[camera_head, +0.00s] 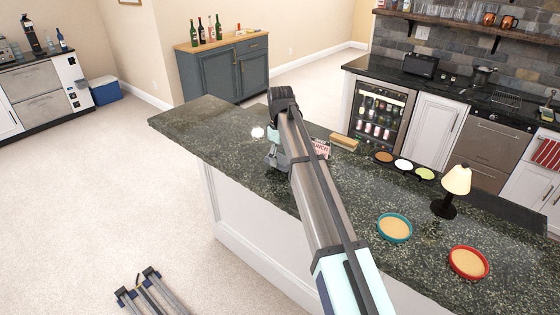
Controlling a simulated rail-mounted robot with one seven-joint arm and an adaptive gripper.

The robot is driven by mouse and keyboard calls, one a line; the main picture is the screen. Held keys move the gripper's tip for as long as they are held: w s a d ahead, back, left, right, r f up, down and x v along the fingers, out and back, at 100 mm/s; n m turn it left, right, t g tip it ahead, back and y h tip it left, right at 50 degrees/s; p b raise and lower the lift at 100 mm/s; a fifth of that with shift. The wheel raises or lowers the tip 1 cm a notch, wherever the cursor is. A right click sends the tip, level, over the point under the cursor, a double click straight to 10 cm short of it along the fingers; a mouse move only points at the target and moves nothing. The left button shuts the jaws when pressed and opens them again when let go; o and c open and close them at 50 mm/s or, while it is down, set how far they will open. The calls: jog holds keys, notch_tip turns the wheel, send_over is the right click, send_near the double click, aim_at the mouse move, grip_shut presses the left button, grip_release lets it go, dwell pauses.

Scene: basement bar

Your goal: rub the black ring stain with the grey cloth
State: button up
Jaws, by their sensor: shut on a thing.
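My arm reaches across the dark green speckled bar counter (190,123), and my gripper (271,166) points down at the counter top, left of the middle. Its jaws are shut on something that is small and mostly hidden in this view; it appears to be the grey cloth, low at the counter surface. I cannot tell how much of it touches the stone. The black ring stain cannot be made out; the dark stone and my arm may hide it. A pale round spot (258,132) shows just behind my gripper, and I cannot tell what it is.
Right of my arm stand a small sign (320,148), a wooden block (344,142), several round coasters (403,165), a small lamp (456,182), a teal-rimmed dish (395,228) and a red-rimmed dish (469,263). The counter's left end is clear.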

jog(key=shift+s+d+r, duration=0.2)
jog(key=shift+r, duration=0.45)
jog(key=shift+w+a+r+p, duration=0.1)
jog(key=shift+w+r+p, duration=0.05)
jog(key=shift+r+p, duration=1.15)
jog(key=shift+r, duration=0.95)
jog(key=shift+a+f, duration=0.1)
jog(key=shift+f, duration=0.05)
